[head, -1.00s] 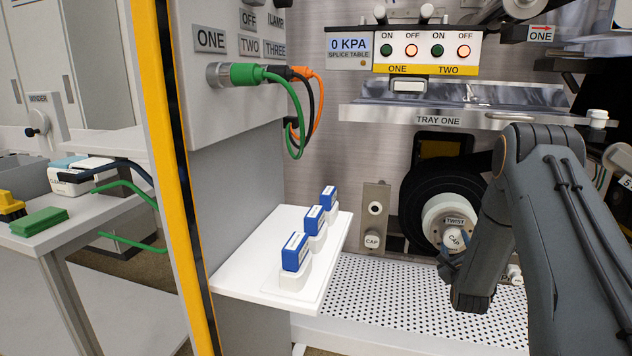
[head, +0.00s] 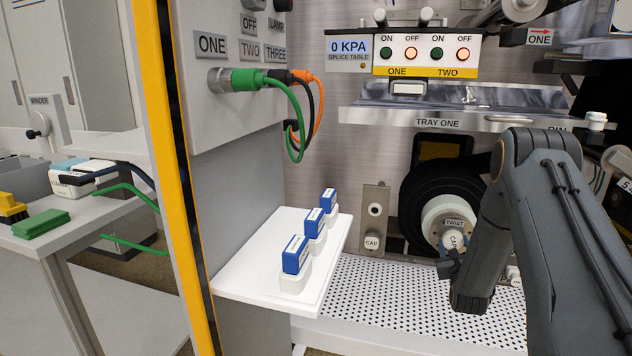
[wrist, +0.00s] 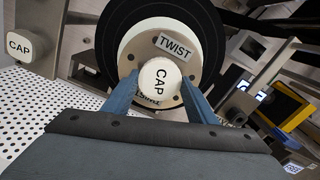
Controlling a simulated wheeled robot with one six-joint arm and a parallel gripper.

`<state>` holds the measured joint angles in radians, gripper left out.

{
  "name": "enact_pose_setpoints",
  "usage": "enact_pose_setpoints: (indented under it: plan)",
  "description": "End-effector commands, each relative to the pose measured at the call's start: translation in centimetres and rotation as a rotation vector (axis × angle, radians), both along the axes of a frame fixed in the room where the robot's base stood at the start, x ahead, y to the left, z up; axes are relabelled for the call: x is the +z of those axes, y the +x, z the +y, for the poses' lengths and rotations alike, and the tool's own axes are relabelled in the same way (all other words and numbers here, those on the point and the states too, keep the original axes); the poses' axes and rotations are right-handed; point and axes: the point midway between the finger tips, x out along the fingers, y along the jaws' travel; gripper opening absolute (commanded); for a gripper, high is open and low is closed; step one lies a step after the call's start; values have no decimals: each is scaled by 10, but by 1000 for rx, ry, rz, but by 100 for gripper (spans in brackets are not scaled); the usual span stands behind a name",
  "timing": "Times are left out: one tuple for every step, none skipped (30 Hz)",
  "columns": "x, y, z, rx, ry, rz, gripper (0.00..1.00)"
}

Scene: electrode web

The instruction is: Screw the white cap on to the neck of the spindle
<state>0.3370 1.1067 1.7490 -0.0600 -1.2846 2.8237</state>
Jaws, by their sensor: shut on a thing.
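The white cap (wrist: 160,80), marked CAP, sits at the centre of the spindle (wrist: 130,56), between the two blue fingers of my gripper (wrist: 160,96) in the wrist view. My gripper is shut on it. In the head view the cap (head: 452,240) shows at the spindle's hub (head: 446,215), below a TWIST label, with its lettering tilted. My gripper (head: 450,262) is partly hidden behind my arm there. The neck of the spindle is hidden behind the cap, so I cannot tell how far the cap is seated.
A dark roll (head: 412,200) surrounds the hub. A second CAP-marked knob (head: 372,242) is on a plate to the left. A perforated shelf (head: 390,300) lies below. A white shelf with several blue-topped boxes (head: 295,255) stands left. Tray one (head: 437,122) is above.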

Motion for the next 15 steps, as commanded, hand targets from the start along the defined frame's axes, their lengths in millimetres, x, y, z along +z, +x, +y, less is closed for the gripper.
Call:
enact_pose_setpoints:
  plan:
    - [2, 2, 0, 0, 32, -13, 19]
    - [2, 2, 0, 0, 49, -18, 19]
    - [2, 2, 0, 0, 63, -22, 19]
    - [2, 2, -1, 1, 71, -26, 19]
    - [2, 2, 0, 1, 74, -26, 19]
    - [2, 2, 0, 1, 76, -27, 19]
    - [2, 2, 0, 1, 76, -27, 19]
    - [3, 2, -1, 1, 75, -27, 19]
    - [3, 2, -1, 1, 75, -27, 19]
    - [3, 2, -1, 1, 74, -26, 19]
    - [3, 2, -1, 1, 74, -26, 57]
    - [2, 2, 0, 1, 74, -26, 64]
    - [2, 2, 0, 1, 74, -26, 69]
    - [2, 2, 0, 1, 74, -26, 74]
    - [2, 1, 0, 0, 73, -25, 74]
